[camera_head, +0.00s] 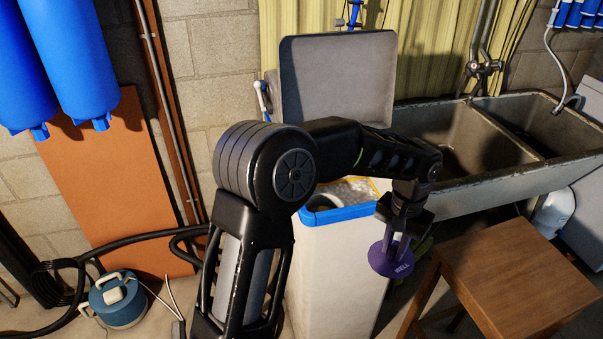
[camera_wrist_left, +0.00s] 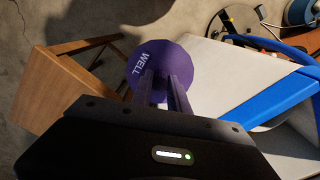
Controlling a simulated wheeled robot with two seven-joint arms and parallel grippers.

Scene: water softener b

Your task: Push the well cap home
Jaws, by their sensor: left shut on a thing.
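A round purple well cap (camera_head: 385,262) with white lettering is in my left gripper (camera_head: 399,240). In the left wrist view the cap (camera_wrist_left: 156,62) reads "WELL" and the left gripper's purple fingers (camera_wrist_left: 163,88) are shut on it. The cap hangs outside the pale softener cabinet (camera_head: 335,270), off the right end of its blue rim (camera_head: 340,216), apart from the opening. Inside the cabinet, a round grey well (camera_head: 321,201) shows partly behind my arm. My right gripper is out of view.
The grey lid (camera_head: 337,78) stands raised behind the cabinet. A wooden stool (camera_head: 510,270) is close on the right, below a double stone sink (camera_head: 500,150). A blue-green canister (camera_head: 118,300) and black hoses lie on the floor at left.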

